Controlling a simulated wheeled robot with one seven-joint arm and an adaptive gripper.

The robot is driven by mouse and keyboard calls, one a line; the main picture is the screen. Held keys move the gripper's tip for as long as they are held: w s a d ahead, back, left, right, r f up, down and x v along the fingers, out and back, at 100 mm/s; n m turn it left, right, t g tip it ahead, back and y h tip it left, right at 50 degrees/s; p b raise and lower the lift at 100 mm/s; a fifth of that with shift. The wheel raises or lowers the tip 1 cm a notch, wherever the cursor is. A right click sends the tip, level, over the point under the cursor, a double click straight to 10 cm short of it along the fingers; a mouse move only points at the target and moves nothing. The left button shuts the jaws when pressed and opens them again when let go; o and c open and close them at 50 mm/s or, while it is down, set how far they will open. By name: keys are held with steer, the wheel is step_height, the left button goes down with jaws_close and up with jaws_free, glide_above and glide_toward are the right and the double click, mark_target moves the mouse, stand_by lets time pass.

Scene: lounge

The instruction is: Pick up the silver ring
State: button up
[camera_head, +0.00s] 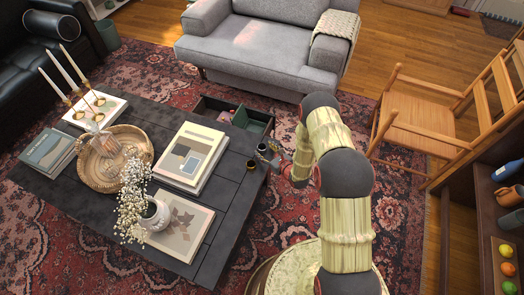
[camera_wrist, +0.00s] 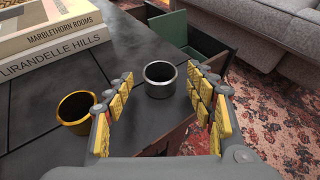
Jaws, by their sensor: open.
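The silver ring (camera_wrist: 160,90), a short dark metallic cylinder with an open top, stands on the dark coffee table near its edge in the wrist view. It also shows small in the head view (camera_head: 262,147). My gripper (camera_wrist: 161,76) is open, with its yellow-padded fingers to the left and right of the ring in the wrist view. I cannot tell whether either finger touches it. In the head view my gripper (camera_head: 277,153) is at the table's right edge, beside the ring. The dark table (camera_head: 226,186) shows bare wood around the ring.
A gold ring (camera_wrist: 76,108) stands left of my left finger. Stacked books (camera_wrist: 50,38) lie farther left. An open drawer (camera_wrist: 187,36) with a green box is beyond the ring. A grey sofa (camera_head: 262,50) and wooden chair (camera_head: 425,125) stand around the table.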

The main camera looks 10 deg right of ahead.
steer(key=shift+w+a+f, duration=0.15)
steer(key=shift+w+f, duration=0.05)
steer(key=shift+w, duration=0.25)
steer(key=shift+c, duration=1)
steer(key=c, duration=1)
steer(key=shift+r, duration=0.15)
steer(key=shift+c, duration=0.2)
